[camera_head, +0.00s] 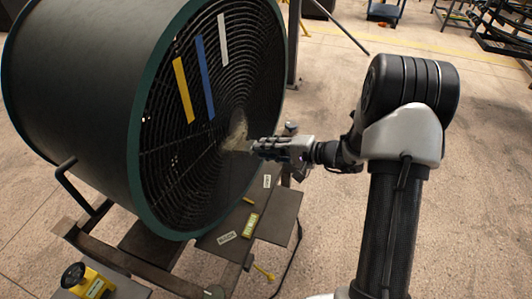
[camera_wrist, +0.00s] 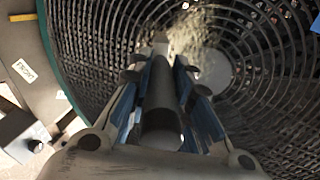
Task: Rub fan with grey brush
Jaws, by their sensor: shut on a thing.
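The fan (camera_head: 150,110) is a large dark drum with a green rim and a round wire grille, filling the left half of the head view. A tan dusty patch (camera_head: 237,131) lies near the grille's centre, and it also shows in the wrist view (camera_wrist: 188,36). My gripper (camera_head: 256,147) is in front of the grille, close to that patch. In the wrist view my gripper (camera_wrist: 161,72) is shut on the grey brush (camera_wrist: 161,108), whose dark handle points toward the grille. The brush's far end is hard to make out; I cannot tell whether it touches the grille.
Yellow, blue and white strips (camera_head: 204,78) are on the grille's upper part. Below the fan is a dark stand with a shelf (camera_head: 278,216) bearing labels. A yellow device (camera_head: 90,281) sits at lower left. The floor right of the fan is mostly open.

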